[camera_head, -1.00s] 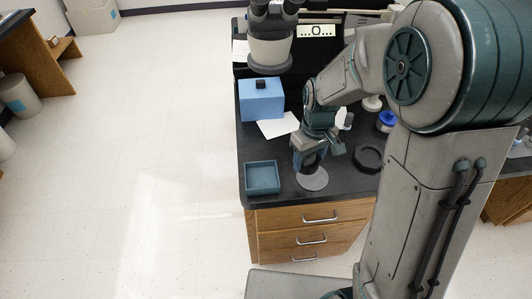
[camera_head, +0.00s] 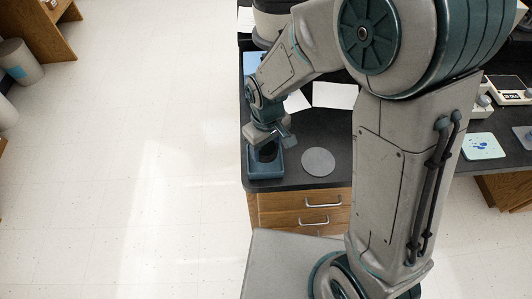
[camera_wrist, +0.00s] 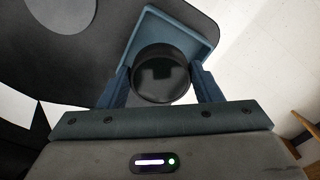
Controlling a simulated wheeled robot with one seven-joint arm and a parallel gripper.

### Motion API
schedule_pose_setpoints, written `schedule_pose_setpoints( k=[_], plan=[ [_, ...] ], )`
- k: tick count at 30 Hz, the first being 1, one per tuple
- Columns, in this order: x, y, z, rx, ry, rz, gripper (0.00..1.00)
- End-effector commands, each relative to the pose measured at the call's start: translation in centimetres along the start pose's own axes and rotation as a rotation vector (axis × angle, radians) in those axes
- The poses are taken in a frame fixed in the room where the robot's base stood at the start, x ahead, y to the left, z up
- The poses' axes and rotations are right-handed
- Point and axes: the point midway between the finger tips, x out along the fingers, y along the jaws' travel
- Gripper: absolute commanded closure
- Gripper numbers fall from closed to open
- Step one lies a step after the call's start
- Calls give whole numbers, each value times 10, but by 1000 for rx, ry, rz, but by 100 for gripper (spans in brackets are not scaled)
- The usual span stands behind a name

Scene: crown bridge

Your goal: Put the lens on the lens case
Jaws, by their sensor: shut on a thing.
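The lens (camera_wrist: 160,74) is a short black cylinder with a dark glassy face, held between my gripper's two blue fingers in the wrist view. My gripper (camera_head: 267,150) is shut on it; the lens (camera_head: 269,153) shows as a dark shape below the gripper in the head view. The lens case seems to be the open blue square tray (camera_head: 266,177) at the table's front left corner. In the wrist view the tray (camera_wrist: 207,33) lies behind the lens, which overlaps its near part. I cannot tell whether the lens touches the tray.
A flat grey disc (camera_head: 318,162) lies bare on the black tabletop (camera_head: 322,124), right of the tray. White papers (camera_head: 335,95) lie farther back. The table's left edge is close to the tray. My arm hides much of the table's right side.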

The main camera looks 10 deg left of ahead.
Motion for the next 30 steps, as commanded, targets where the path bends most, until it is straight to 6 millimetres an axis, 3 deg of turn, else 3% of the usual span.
schedule_pose_setpoints(
  k=[12, 25, 26, 30],
  plan=[
    [40, -4, -1, 1, -1, 0, 68],
    [48, -3, -2, 1, 1, 0, 68],
    [46, -4, -2, 1, 1, 0, 33],
    [46, -3, -2, 1, 1, 0, 33]
  ],
)
